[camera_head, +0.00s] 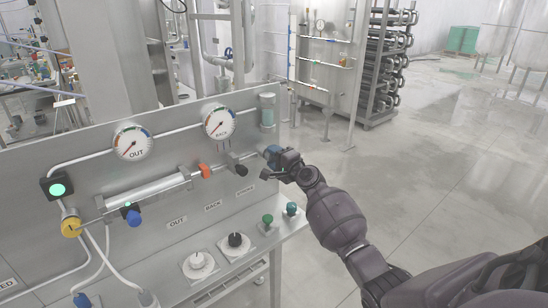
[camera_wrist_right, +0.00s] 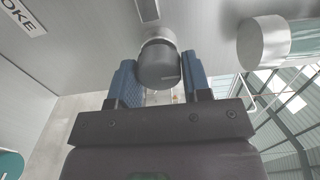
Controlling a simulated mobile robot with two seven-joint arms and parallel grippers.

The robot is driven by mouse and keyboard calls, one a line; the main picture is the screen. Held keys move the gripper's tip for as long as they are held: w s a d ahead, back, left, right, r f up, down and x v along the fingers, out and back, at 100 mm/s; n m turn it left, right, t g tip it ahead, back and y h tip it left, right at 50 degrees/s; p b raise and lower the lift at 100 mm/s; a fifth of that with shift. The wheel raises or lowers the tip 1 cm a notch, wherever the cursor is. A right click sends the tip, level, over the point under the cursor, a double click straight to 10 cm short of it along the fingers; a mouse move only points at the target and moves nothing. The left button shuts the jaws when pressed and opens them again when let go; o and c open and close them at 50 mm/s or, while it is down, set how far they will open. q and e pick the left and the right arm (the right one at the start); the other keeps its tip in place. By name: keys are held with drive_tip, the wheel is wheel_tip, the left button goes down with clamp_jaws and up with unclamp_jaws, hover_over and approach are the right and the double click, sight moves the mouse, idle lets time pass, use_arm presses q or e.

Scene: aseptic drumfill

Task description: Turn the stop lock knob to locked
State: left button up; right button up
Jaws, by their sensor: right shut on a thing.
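My right gripper (camera_head: 272,154) is at the right end of the metal cylinder's line on the grey panel. In the right wrist view its blue fingers (camera_wrist_right: 160,88) stand on both sides of a dark grey round knob (camera_wrist_right: 158,64) and are shut on it. The knob sits on a paler collar and rod. In the head view the gripper hides this knob. No lock marking on it is readable. A small black knob (camera_head: 241,170) hangs just left of the gripper. My left gripper is not in view.
A STROKE label (camera_head: 245,190) lies below the gripper. A glass-like canister (camera_head: 267,110) stands close above it. Open floor lies right of the panel.

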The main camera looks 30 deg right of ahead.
drive_tip(key=o, duration=0.9)
drive_tip(key=shift+s, duration=0.1)
drive_tip(key=s, duration=0.7)
drive_tip(key=s+d, duration=0.1)
drive_tip(key=s, duration=0.2)
drive_tip(key=shift+s, duration=0.35)
